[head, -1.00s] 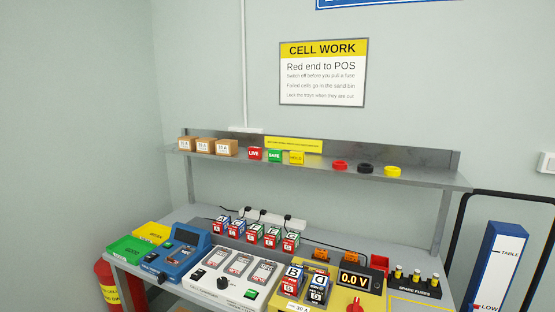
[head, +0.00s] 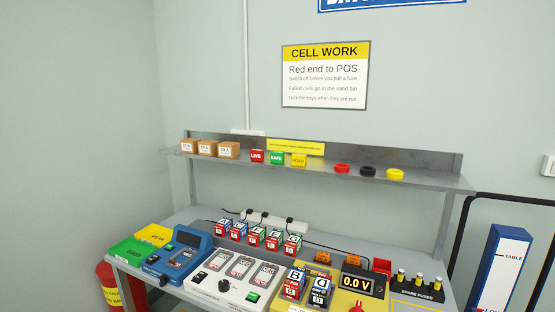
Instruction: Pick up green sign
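The green sign (head: 277,158) is a small upright block with white lettering that reads SAFE. It stands on the metal shelf (head: 430,179) between the red LIVE sign (head: 257,156) and the yellow HOLD sign (head: 299,160). Nothing covers it. Neither of my grippers shows in the head view.
Cardboard boxes (head: 206,148) stand on the shelf's left, and red, black and yellow rings (head: 367,169) lie on its right. Below, the bench holds labelled cells (head: 256,237), a blue tester (head: 181,253), a white charger (head: 232,281) and a yellow meter unit (head: 336,296). Air before the shelf is clear.

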